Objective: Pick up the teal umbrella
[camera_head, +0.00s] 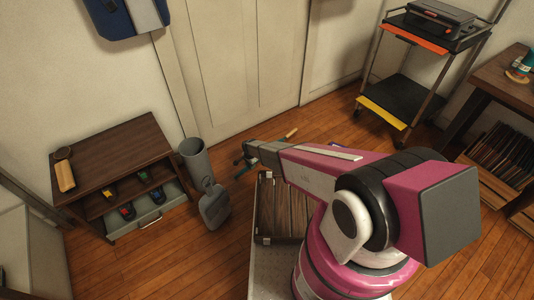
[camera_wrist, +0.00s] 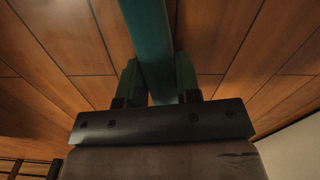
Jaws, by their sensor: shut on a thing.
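The teal umbrella (camera_wrist: 150,35) runs as a long straight teal strip from the top of the wrist view down between my two fingers. My gripper (camera_wrist: 158,78) is shut on it, one dark green finger on each side. In the head view my gripper (camera_head: 247,156) is out over the wood floor, right of the grey bin. A slim tan handle (camera_head: 290,133) shows just beyond it, and a small teal piece shows below. My arm and gripper hide much of the umbrella there. I cannot tell whether it touches the floor.
A brown shelf unit (camera_head: 115,157) with several shoes stands at left. Beside it are a grey cylindrical bin (camera_head: 196,160) and a grey flat-sided object (camera_head: 214,207). A slatted wooden case (camera_head: 283,210) lies near my base. A wheeled cart (camera_head: 405,100) stands at back right.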

